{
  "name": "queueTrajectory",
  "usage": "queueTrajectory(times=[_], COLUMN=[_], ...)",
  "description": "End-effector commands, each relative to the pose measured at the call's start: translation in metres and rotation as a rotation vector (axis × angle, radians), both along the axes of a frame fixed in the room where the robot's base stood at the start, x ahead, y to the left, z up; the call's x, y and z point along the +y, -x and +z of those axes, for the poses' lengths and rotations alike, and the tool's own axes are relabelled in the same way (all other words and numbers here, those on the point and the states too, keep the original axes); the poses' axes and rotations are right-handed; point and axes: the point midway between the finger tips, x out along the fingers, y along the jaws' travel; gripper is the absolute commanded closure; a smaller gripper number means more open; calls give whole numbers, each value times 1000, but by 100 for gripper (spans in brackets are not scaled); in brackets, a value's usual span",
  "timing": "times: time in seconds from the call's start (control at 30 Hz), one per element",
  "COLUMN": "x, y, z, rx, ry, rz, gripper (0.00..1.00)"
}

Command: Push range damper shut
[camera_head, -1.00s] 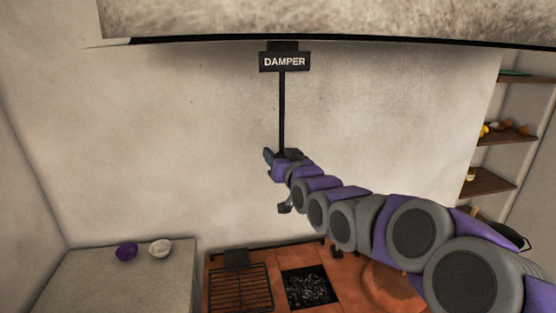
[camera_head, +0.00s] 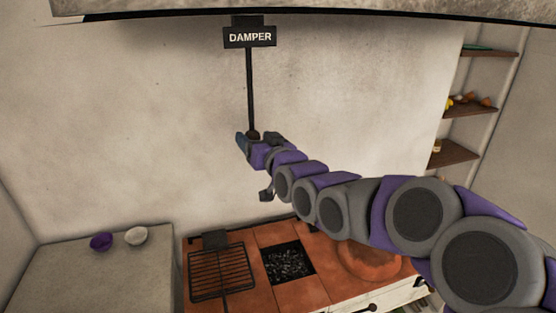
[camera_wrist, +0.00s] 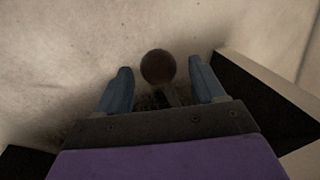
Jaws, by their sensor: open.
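The damper sign (camera_head: 250,37) hangs under the hood edge, with a thin dark rod (camera_head: 250,85) running straight down from it. The rod ends in a round dark knob (camera_head: 253,135), which also shows in the wrist view (camera_wrist: 158,66). My gripper (camera_head: 246,139) is at the rod's lower end. In the wrist view my gripper (camera_wrist: 160,85) has its two blue fingers apart, and the knob appears between and slightly beyond their tips. I cannot tell whether a finger touches it.
Below is a terracotta range top with a grill rack (camera_head: 221,273) and a coal bed (camera_head: 288,263). A grey counter (camera_head: 100,280) at left holds a purple bowl (camera_head: 101,241) and a white bowl (camera_head: 136,236). Wall shelves (camera_head: 455,154) stand at right. The wall behind the rod is bare.

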Motion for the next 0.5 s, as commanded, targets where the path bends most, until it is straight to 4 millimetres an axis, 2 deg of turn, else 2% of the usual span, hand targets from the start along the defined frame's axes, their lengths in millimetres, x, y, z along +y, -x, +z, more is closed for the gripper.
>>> queueTrajectory(times=[0.5], x=[-43], y=[81], z=[-1], rx=[2], ry=[2], rz=[-3], gripper=[31])
